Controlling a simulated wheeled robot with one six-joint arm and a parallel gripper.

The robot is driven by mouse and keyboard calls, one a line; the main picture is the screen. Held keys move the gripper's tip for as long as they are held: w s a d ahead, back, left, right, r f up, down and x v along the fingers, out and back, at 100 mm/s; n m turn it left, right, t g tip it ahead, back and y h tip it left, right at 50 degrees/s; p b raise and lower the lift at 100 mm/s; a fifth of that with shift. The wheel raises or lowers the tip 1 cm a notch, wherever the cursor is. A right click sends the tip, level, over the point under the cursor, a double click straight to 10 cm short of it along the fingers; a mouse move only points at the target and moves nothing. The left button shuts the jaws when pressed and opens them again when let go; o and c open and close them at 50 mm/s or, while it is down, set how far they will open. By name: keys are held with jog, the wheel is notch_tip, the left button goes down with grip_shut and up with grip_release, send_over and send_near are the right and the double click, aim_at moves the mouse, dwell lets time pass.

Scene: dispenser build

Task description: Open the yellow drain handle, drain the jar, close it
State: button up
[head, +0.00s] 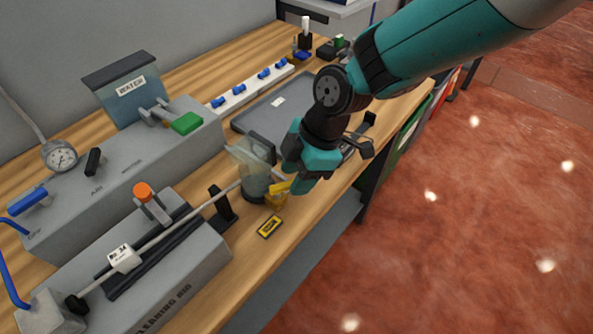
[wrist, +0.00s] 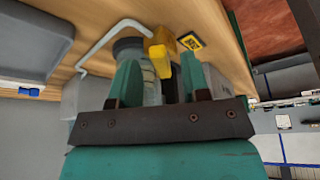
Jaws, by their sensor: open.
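The clear jar (head: 255,178) stands near the front edge of the wooden bench, with a dark base. The yellow drain handle (head: 278,191) is low on the jar's front right side. My gripper (head: 296,183) is beside the jar, close to the handle, and hides part of it. In the wrist view, the yellow handle (wrist: 160,50) shows between and just beyond the fingertips of my open gripper (wrist: 158,62). The clear jar (wrist: 152,92) is partly hidden behind the left finger. I cannot tell whether a finger touches the handle.
A yellow label plate (head: 270,226) lies on the bench in front of the jar. A grey box with a rod and an orange-topped lever (head: 142,192) is at left. A water tank (head: 128,88) and green handle (head: 187,123) stand behind. A dark flat tray (head: 275,108) lies beyond the jar.

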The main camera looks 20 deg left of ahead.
jog(key=shift+s+f, duration=0.1)
jog(key=shift+f, duration=0.2)
grip_shut()
